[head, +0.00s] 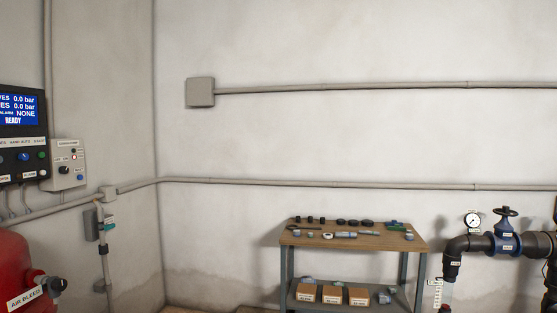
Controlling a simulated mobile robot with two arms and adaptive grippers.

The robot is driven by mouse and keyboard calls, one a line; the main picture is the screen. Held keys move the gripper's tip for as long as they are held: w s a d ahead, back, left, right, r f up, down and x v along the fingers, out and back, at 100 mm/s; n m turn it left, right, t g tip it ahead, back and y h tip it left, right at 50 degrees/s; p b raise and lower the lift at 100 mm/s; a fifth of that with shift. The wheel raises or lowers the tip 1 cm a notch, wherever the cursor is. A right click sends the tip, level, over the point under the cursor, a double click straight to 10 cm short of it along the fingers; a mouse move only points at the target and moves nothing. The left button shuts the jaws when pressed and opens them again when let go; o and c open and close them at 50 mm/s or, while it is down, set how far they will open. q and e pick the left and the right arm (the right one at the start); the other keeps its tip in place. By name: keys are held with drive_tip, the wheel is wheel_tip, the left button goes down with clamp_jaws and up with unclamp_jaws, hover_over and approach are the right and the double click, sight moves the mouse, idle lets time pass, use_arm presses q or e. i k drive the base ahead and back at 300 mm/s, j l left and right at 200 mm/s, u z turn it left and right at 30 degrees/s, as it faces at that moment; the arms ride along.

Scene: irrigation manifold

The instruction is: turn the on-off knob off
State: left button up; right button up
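A small grey control box (68,150) is on the left wall. It carries a black knob (64,170), small indicator lights and a blue button; its labels are too small to read surely. Beside it, at the left edge, is a dark control panel (22,135) with a blue screen (18,108) reading 0.0 bar, alarm NONE and READY. The panel has a blue knob (24,157) and more small controls. I cannot tell for sure which one is the on-off knob, or its setting. Neither of my grippers is in view.
A red tank (14,262) with an AIR BLEED valve stands at the lower left. A workbench (352,238) with loose fittings and boxes stands against the back wall. Dark pipework with a gauge (472,222) and a blue valve (505,241) is at the right. Conduits run along the walls.

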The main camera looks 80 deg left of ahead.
sight(64, 169)
drive_tip(key=u, duration=4.1)
drive_tip(key=i+l+u, duration=0.1)
drive_tip(key=u, duration=0.3)
drive_tip(key=i+l+u, duration=0.15)
drive_tip(key=u, duration=0.2)
drive_tip(key=i+l+u, duration=0.1)
drive_tip(key=l, duration=0.25)
drive_tip(key=i+l+u, duration=0.1)
drive_tip(key=i+l, duration=0.15)
drive_tip(key=i+l+u, duration=0.1)
drive_tip(key=l, duration=0.4)
drive_tip(key=i+l+u, duration=0.1)
drive_tip(key=i+l, duration=0.15)
drive_tip(key=i+l+u, duration=0.1)
drive_tip(key=l, duration=0.4)
drive_tip(key=i+l+u, duration=0.1)
drive_tip(key=l, duration=0.3)
